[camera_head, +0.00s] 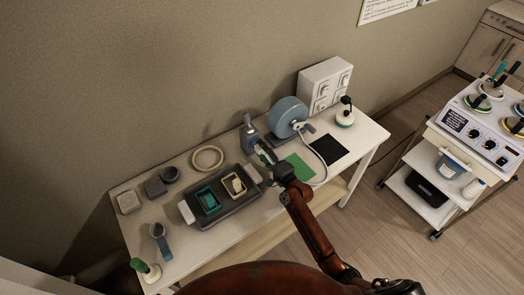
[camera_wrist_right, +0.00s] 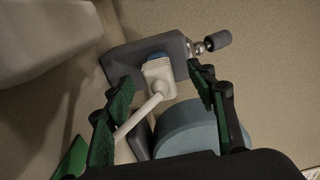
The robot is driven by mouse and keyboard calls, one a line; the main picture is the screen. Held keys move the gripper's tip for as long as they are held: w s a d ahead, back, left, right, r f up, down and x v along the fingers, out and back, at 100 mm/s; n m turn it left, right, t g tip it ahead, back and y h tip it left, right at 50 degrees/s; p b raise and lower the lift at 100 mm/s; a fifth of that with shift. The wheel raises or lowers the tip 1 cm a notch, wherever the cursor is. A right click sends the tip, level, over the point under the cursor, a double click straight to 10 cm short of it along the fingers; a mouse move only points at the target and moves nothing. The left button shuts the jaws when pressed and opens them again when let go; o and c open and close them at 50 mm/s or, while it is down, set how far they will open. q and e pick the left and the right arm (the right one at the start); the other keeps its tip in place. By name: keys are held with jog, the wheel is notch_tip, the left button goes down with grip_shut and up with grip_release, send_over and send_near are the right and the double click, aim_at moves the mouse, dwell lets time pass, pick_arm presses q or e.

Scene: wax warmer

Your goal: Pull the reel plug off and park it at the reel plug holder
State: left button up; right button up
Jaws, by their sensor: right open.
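A white plug (camera_wrist_right: 160,78) with a blue end and a white cable shows in the right wrist view. Its blue end meets a grey block (camera_wrist_right: 122,62) that carries a metal knob; I cannot tell how deep it sits. My right gripper (camera_wrist_right: 158,100) is open, with its green-padded fingers on either side of the plug and cable, and no grip on them shows. In the head view my right gripper (camera_head: 265,156) is just in front of the grey block (camera_head: 249,133). The blue-grey reel (camera_head: 287,117) stands to its right. My left gripper is not in view.
A white socket box (camera_head: 324,84) stands behind the reel. A dark tray (camera_head: 222,216) with small containers lies left. A trolley (camera_head: 439,161) with warmers stands far right.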

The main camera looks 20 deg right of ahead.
jog(key=shift+s+d, duration=0.1)
jog(key=shift+s, duration=0.05)
jog(key=shift+p+v, duration=0.3)
jog(key=shift+v, duration=0.55)
jog(key=shift+s+d, duration=0.1)
jog(key=shift+s, duration=0.2)
jog(key=shift+s+d, duration=0.1)
jog(key=shift+s, duration=0.25)
jog(key=shift+s+d+p, duration=0.15)
jog(key=shift+s+p, duration=0.2)
jog(key=shift+s, duration=0.1)
jog(key=v, duration=1.2)
